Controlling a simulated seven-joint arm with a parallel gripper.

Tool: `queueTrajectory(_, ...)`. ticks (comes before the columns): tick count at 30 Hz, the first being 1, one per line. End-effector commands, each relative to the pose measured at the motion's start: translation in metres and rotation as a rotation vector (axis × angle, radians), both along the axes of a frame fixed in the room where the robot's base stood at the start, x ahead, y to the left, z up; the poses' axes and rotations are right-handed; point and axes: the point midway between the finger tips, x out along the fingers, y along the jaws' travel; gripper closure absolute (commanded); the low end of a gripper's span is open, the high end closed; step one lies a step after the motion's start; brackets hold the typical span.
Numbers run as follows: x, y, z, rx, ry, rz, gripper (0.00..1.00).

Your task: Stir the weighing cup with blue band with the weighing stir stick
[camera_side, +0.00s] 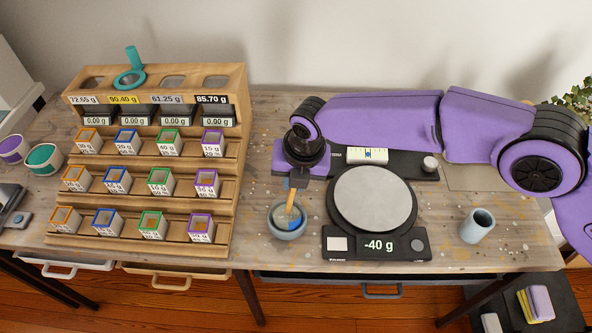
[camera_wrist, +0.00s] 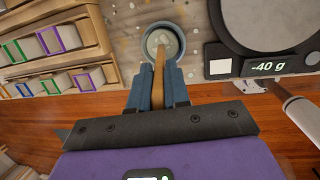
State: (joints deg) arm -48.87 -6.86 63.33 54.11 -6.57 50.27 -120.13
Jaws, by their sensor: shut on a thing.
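My gripper (camera_side: 298,178) is shut on the wooden stir stick (camera_side: 290,200) and holds it pointing down. In the wrist view the stick (camera_wrist: 158,72) runs between the fingers (camera_wrist: 158,88) toward a round grey-blue cup (camera_wrist: 151,45). In the side view this cup (camera_side: 287,234) stands on the table left of the scale, with a blue patch and pale contents inside. The stick's lower end is inside the cup opening; whether it touches the contents or bottom I cannot tell. No separate outer band is clear on the cup.
A scale (camera_side: 375,243) reading -40 g stands right of the cup, its round plate (camera_side: 373,198) empty. Another grey-blue cup (camera_side: 477,226) stands farther right. A wooden tiered rack (camera_side: 240,150) with several colour-rimmed square containers is at left. The table's front edge is close to the cup.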

Motion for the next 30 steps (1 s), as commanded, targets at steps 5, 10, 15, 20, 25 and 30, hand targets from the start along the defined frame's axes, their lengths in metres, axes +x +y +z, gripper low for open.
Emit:
queueTrajectory(5,0.001,0.001,-0.014,-0.001,0.0,0.0,1.0)
queueTrajectory(10,0.002,0.003,-0.025,-0.001,0.0,0.001,1.0)
queueTrajectory(15,0.002,0.004,-0.031,0.0,-0.001,0.001,1.0)
queueTrajectory(20,0.003,0.005,-0.033,0.0,-0.001,0.0,1.0)
queueTrajectory(25,0.003,0.004,-0.033,0.0,-0.001,0.0,1.0)
queueTrajectory(30,0.0,0.004,-0.033,0.0,0.0,0.001,1.0)
